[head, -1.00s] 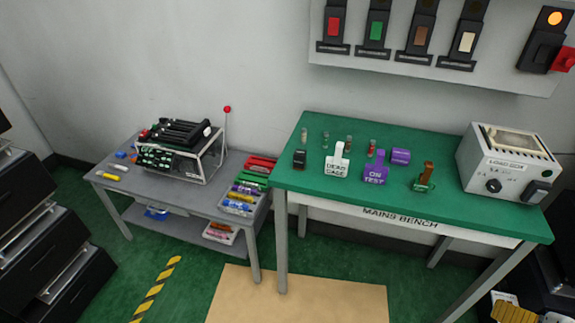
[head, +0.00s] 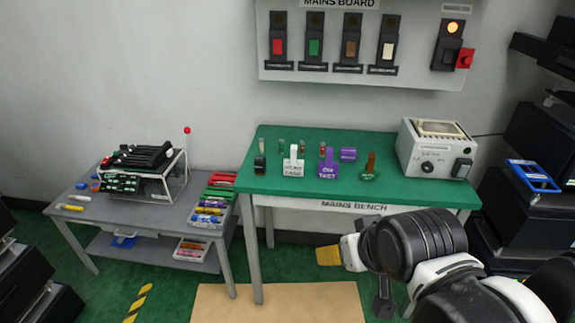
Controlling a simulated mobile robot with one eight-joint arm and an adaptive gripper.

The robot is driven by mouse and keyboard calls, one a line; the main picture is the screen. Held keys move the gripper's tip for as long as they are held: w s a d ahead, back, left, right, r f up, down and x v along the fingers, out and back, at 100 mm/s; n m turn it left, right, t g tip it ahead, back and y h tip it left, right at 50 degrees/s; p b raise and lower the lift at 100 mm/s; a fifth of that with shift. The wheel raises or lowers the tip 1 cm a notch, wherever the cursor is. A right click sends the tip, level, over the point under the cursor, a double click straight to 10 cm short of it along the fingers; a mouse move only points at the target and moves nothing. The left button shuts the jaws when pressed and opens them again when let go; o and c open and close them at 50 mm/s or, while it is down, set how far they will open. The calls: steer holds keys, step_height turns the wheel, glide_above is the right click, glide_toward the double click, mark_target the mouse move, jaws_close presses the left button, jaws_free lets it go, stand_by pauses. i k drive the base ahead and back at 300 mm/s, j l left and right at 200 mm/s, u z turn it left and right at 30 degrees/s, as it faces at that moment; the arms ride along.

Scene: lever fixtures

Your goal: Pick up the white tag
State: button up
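The white tag (head: 293,162) stands on the green top of the mains bench (head: 410,193), left of the middle, with dark lettering on its lower part. A purple tag (head: 328,166) stands just to its right. My gripper (head: 328,256) is at the end of my arm, which reaches in from the lower right. It is in front of and below the bench's front edge, well apart from the white tag. Its yellowish tip shows, but whether the fingers are apart is unclear.
A purple cylinder (head: 348,154) lies behind. The load box (head: 437,148) takes the bench's right end. A grey table (head: 88,217) with a rack and markers stands left.

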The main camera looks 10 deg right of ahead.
mark_target(292, 167)
steer(key=i+j+z, duration=0.1)
steer(key=j+z, duration=0.2)
steer(key=j, duration=0.3)
steer(key=j+z, duration=0.3)
steer(key=j, duration=0.35)
